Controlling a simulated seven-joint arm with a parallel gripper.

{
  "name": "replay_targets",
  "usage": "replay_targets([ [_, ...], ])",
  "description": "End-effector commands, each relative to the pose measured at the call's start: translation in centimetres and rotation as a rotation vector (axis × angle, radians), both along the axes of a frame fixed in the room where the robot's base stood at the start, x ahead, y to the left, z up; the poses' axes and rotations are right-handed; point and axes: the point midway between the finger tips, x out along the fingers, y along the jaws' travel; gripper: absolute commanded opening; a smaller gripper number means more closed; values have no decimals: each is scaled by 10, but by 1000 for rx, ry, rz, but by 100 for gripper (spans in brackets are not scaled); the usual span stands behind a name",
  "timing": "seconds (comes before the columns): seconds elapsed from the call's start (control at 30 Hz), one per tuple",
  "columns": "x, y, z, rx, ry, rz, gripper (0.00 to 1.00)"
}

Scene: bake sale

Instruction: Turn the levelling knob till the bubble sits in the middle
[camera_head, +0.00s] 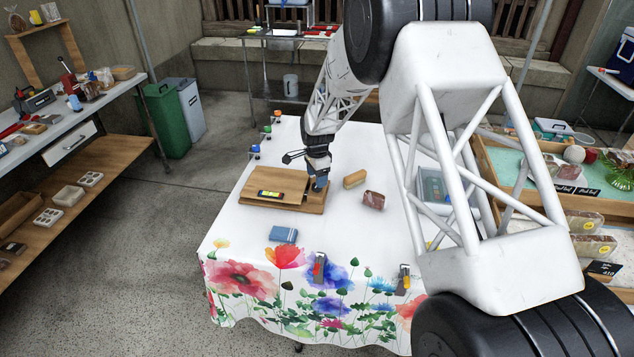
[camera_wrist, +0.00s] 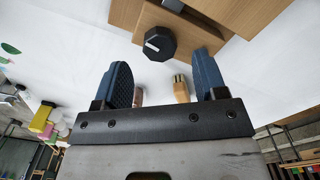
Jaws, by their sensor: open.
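A wooden levelling board (camera_head: 295,206) lies on the white-clothed table, with a small level (camera_head: 268,194) with a yellow vial on its left part. The bubble is too small to make out. In the wrist view the knob (camera_wrist: 155,43) is a black, many-sided dial with a white mark, beside the board's wooden edge (camera_wrist: 125,12). My gripper (camera_head: 318,183) is over the board's right end and hides the knob in the head view. In the wrist view its two blue fingers (camera_wrist: 162,78) are apart, with the knob ahead of the gap and nothing between them.
A tan block (camera_head: 355,179) and a reddish-brown wrapped piece (camera_head: 373,199) lie right of the board. A blue folded cloth (camera_head: 283,234) lies in front. The cloth around the board is mostly clear.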

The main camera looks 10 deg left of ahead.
Motion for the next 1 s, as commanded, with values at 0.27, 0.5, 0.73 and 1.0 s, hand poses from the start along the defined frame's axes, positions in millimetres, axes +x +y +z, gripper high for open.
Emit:
replay_targets([
  [0.27, 0, 0, 32, 0, 0, 0, 65],
  [0.5, 0, 0, 42, 0, 0, 0, 65],
  [0.73, 0, 0, 42, 0, 0, 0, 65],
  [1.0, -4, -8, 52, 2, -4, 13, 65],
])
